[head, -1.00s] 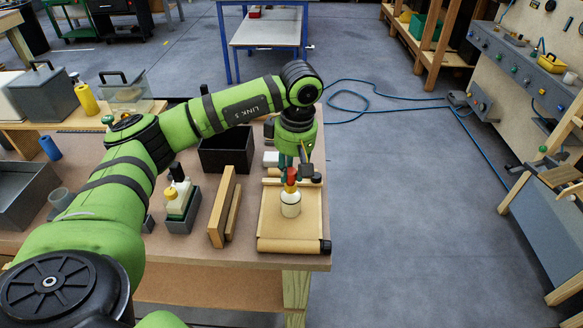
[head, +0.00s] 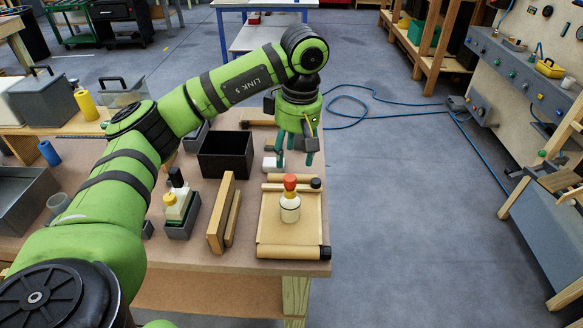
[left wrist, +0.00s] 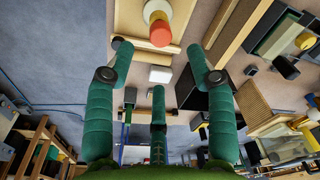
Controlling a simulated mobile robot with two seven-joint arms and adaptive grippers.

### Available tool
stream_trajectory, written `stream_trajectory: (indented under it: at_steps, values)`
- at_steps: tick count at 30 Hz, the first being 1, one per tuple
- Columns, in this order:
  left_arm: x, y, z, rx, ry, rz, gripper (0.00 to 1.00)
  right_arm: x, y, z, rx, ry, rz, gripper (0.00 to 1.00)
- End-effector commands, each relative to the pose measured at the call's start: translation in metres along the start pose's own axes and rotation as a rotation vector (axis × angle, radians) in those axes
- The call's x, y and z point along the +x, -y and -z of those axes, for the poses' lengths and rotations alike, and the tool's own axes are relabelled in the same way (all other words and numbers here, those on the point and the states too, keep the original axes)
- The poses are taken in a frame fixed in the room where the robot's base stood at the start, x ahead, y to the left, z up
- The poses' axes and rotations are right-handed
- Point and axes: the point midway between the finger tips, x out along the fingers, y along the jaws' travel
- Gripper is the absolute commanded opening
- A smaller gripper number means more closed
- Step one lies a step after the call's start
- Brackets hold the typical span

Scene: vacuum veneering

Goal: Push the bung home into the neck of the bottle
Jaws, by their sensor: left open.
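The small cream bottle (head: 290,211) stands upright on the brown paper-covered tray near the table's front right corner. The red-orange bung (head: 290,183) sits upright on top of it, at the neck; how deep it sits I cannot tell. In the left wrist view the bung (left wrist: 160,33) and the bottle (left wrist: 157,8) show at the top edge, beyond my fingertips. My left gripper (head: 295,157) is open and empty, behind the bottle and apart from it. Its three spread green fingers (left wrist: 158,62) show in the left wrist view. My right gripper is not in view.
The tray (head: 270,235) has a roll along its front edge. Wooden strips (head: 222,212) stand left of it, then a grey holder (head: 181,226) with small bottles. A black open box (head: 226,165) and a small white block (head: 272,163) lie behind. Open floor is to the right.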

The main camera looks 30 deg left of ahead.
Motion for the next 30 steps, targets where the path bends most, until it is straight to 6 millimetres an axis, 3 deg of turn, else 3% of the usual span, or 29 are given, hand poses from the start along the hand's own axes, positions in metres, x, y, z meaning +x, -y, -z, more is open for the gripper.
stream_trajectory:
  at_steps: [3,9,30]
  values:
    - [-0.024,-0.001,0.0,0.001,-0.002,-0.004,0.55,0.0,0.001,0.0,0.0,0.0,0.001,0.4]
    - [-0.042,0.0,0.0,-0.001,-0.001,-0.001,0.55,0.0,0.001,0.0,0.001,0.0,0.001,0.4]
    - [-0.046,0.0,0.0,0.0,0.001,0.001,0.55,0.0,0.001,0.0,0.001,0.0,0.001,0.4]
